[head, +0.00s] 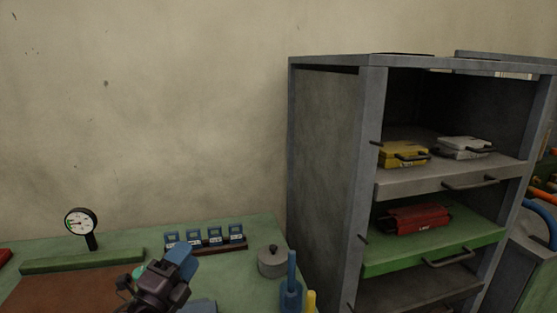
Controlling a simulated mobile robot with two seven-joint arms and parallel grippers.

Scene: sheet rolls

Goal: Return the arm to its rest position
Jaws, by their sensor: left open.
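My left gripper (176,268) shows at the bottom of the head view, over the green bench. It is a dark gripper with blue parts at its front end, and it is open. I see nothing held in it, though the space between its fingers is not clear from this side. The rest of the arm is mostly cut off by the lower edge. My right gripper is out of view.
A dial gauge (81,222), a rack of blue blocks (206,241) and a grey lidded pot (272,262) stand on the green bench (262,228). Blue and yellow handles (291,285) rise beside it. A grey shelf cabinet (325,150) holds yellow (402,152), white (464,146) and red (415,219) items.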

